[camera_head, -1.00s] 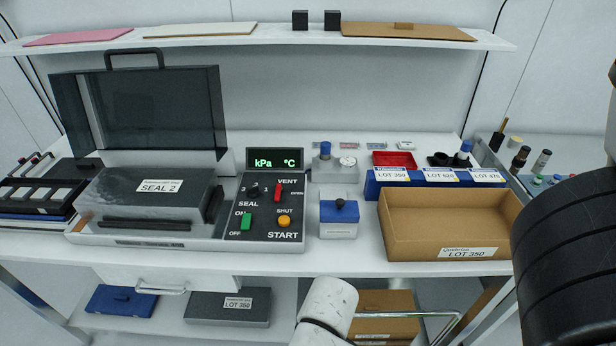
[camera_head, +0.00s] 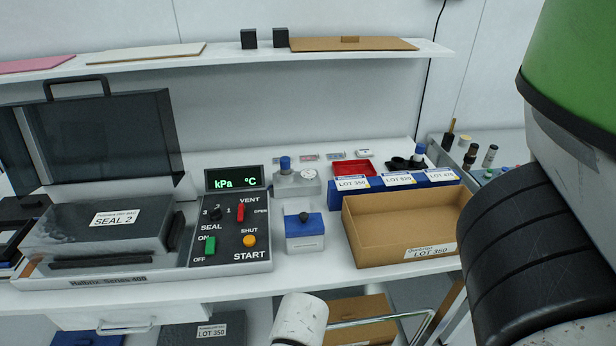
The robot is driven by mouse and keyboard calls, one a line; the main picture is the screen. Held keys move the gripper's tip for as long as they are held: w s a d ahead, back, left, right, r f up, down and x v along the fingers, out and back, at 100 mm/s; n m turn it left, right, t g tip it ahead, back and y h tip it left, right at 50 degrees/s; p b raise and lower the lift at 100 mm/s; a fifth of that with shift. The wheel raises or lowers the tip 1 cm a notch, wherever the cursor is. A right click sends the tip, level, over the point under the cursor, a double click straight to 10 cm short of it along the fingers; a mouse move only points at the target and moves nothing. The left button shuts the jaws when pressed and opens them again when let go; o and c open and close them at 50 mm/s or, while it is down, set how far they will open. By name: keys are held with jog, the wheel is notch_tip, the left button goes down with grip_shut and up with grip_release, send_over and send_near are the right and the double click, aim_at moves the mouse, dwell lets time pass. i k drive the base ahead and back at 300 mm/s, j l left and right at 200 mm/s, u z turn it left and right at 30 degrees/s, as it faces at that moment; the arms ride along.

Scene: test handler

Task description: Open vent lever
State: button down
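The red vent lever (camera_head: 240,212) stands upright on the dark control panel (camera_head: 228,240), under the word VENT and left of the word OPEN. The panel is at the right end of the sealing machine (camera_head: 85,282), whose dark clear lid (camera_head: 105,138) is raised. The panel also carries a black SEAL knob (camera_head: 215,213), a green ON/OFF switch (camera_head: 210,245) and an orange START button (camera_head: 249,241). A display (camera_head: 234,178) above reads kPa and °C. My gripper cannot be made out; parts of my arm show at the right edge and bottom centre.
Right of the panel are a small blue-topped box (camera_head: 304,228) and a gauge unit (camera_head: 296,182). An open cardboard box (camera_head: 405,228) labelled LOT 350 and a blue bin row (camera_head: 440,178) stand further right. A shelf (camera_head: 230,60) runs above the bench.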

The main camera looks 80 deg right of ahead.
aim_at(241, 209)
jog(key=i+j, duration=0.2)
jog(key=j, duration=0.15)
jog(key=i+j, duration=0.2)
jog(key=j, duration=0.2)
jog(key=i+j+z, duration=0.1)
jog(key=j, duration=0.25)
jog(key=i, duration=0.1)
